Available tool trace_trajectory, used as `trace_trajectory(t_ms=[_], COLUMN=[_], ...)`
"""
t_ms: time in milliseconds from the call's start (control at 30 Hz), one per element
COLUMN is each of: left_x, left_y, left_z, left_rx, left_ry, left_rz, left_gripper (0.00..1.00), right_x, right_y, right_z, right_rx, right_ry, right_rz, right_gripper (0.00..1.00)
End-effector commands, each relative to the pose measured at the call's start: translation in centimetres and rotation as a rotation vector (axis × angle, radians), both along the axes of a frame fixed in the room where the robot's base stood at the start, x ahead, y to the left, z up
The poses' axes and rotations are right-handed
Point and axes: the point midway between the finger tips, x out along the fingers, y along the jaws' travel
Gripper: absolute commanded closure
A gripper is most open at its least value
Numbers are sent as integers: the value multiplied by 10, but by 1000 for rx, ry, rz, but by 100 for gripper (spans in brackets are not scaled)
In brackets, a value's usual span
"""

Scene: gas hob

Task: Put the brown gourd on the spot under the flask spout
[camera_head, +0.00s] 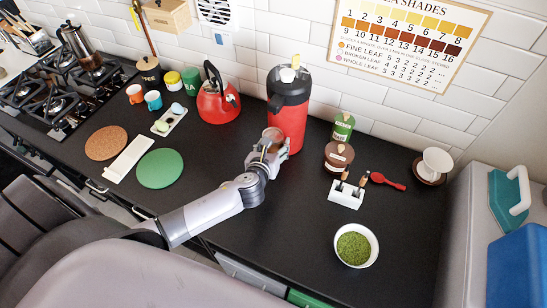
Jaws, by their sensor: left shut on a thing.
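The flask (287,118) is red with a black top and stands on the black counter near the tiled wall. My left gripper (270,145) is at the flask's lower left front, its arm reaching in from the left. It is shut on a small brownish round thing (272,134), which looks like the brown gourd. The gripper's fingers hide much of it. I cannot tell whether the gourd touches the counter or the flask. The spot under the spout is hidden behind the gripper and gourd. My right gripper is not in view.
A red kettle (217,97) stands left of the flask.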

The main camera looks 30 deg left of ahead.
Motion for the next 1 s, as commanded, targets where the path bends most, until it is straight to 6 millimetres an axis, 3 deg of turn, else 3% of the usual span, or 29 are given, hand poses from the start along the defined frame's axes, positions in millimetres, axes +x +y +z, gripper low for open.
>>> trace_trajectory(t_ms=[100,267,467,933,967,1000], left_x=[-1,-1,-1,3,3,3], left_y=[-1,-1,-1,0,0,0], left_z=[-23,-35,-64,-71,-71,-70], left_rx=[-1,-1,-2,0,0,0], left_ry=[3,2,3,2,2,2], left_rz=[1,0,0,-2,-2,-2], left_gripper=[75,75,75,75,44,42], right_x=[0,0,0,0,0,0], right_y=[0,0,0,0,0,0], right_z=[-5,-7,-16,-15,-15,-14], right_rx=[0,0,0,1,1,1], right_ry=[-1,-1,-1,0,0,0], right_rz=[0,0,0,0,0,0], right_gripper=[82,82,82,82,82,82])
